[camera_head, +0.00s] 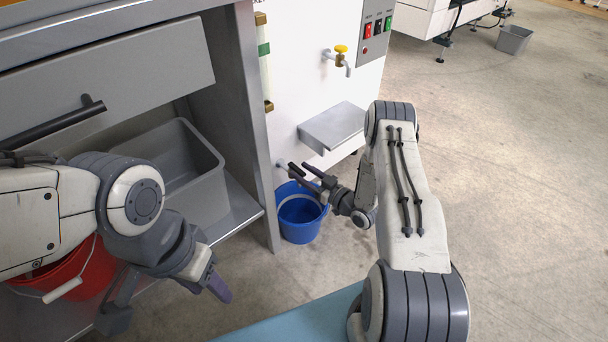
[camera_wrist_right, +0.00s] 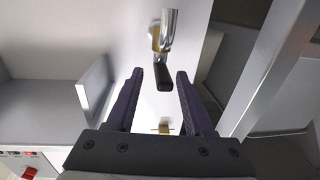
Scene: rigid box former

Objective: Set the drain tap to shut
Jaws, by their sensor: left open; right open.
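The drain tap (camera_head: 281,164) sits low on the white machine front, above the blue bucket. In the right wrist view it has a metal and brass body (camera_wrist_right: 156,36) and a black lever (camera_wrist_right: 164,78). The lever extends from the body toward the gap between my fingers. My right gripper (camera_head: 302,169) is open at the tap, with its fingertips (camera_wrist_right: 161,76) on either side of the lever; I cannot tell whether they touch it. My left gripper (camera_head: 167,301) is open and empty, at the lower left, far from the tap.
A blue bucket (camera_head: 299,225) stands on the floor below the tap. A metal shelf (camera_head: 334,126) and a yellow-handled tap (camera_head: 341,49) are above. A cabinet with a grey bin (camera_head: 185,200) and a red bucket (camera_head: 84,275) stands left.

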